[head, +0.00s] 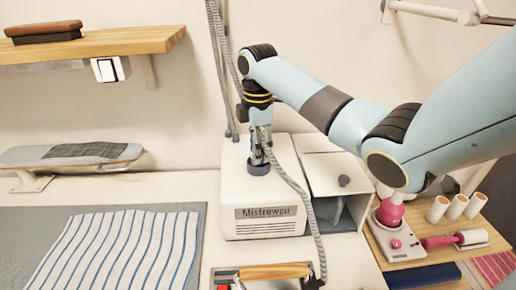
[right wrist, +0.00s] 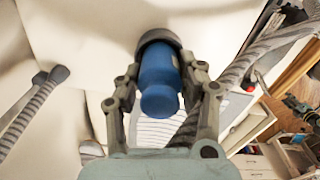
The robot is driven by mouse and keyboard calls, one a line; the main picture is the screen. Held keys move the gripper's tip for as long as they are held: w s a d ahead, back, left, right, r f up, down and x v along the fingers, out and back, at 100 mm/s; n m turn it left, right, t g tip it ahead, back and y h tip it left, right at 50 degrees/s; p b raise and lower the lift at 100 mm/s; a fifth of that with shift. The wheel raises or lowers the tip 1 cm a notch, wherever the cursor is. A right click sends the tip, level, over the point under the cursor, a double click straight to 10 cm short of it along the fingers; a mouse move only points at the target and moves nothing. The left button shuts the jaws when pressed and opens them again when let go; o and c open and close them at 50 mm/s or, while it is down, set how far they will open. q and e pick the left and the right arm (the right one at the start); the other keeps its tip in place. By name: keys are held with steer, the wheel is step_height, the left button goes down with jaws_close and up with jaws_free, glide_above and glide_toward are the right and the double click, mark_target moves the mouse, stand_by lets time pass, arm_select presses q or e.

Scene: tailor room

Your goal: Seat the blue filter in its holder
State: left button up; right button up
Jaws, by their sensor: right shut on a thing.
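My right gripper (head: 260,152) points down over the white machine (head: 264,213) marked "Mistrowen" in the head view. In the right wrist view the gripper (right wrist: 163,72) is shut on the blue filter (right wrist: 158,76), with one finger on each side. The filter's far end meets a dark round holder (right wrist: 157,37), whose rim shows around it. In the head view the dark holder (head: 258,169) is on the machine, right below the fingers. The filter is mostly hidden there by the fingers. I cannot tell how deep it sits. My left gripper is not in view.
A grey corrugated hose (head: 292,184) hangs close beside the gripper and machine. A wooden-handled item (head: 272,271) lies in front. Striped cloth (head: 117,250) lies at left, and a pink-knobbed device (head: 397,243) stands at right.

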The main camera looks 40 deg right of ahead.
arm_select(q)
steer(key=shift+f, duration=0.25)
arm_select(e)
steer(key=shift+f, duration=0.6)
steer(key=o, duration=0.9)
steer(key=shift+r, duration=0.1)
